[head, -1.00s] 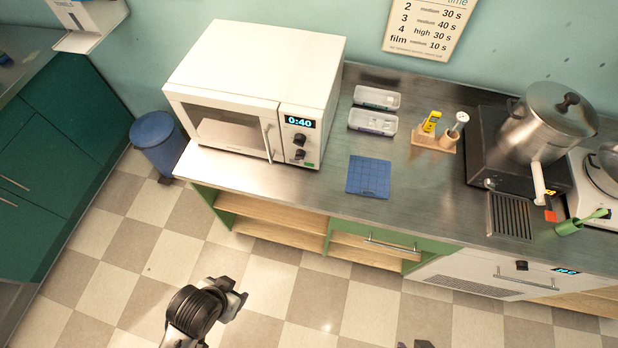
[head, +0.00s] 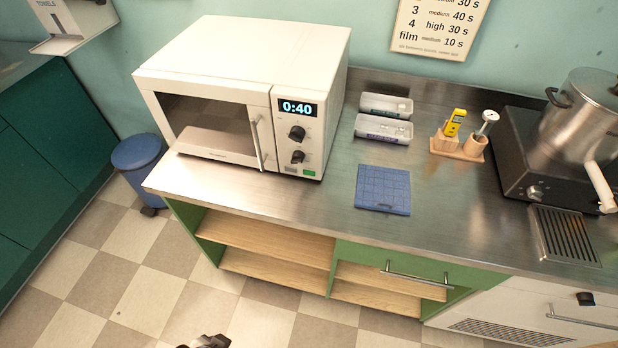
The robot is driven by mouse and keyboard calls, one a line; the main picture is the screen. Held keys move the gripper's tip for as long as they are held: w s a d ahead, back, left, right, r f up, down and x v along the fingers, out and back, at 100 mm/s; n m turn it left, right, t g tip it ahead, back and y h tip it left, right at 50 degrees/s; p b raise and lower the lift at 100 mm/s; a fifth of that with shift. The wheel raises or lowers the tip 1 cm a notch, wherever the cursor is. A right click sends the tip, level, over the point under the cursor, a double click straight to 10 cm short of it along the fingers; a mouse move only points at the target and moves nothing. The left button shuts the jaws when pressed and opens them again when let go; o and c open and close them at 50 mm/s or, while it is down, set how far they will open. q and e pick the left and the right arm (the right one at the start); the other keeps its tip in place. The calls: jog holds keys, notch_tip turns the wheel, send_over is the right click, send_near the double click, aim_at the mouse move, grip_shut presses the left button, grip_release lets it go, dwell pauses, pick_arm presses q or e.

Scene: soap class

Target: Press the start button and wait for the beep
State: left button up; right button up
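The white microwave (head: 215,95) stands on the left end of the steel counter. Its door looks closed, with a vertical handle on the door's right side. The display (head: 297,108) reads 0:40. Two dark knobs sit below it, and a small green button (head: 310,173), which looks like the start button, is at the panel's lower right. A small dark part of my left arm or gripper (head: 207,341) shows at the bottom edge, well below and apart from the microwave; its fingers cannot be made out. My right gripper is not in view.
A blue mat (head: 383,189), two clear trays (head: 384,129) and a wooden holder (head: 458,149) lie right of the microwave. A pot (head: 580,120) stands on a dark burner farther right. A blue bin (head: 139,165) stands on the floor at left. The counter's front strip is clear.

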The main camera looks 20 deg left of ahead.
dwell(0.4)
pick_arm(q)
grip_shut()
dwell(0.4)
dwell(1.2)
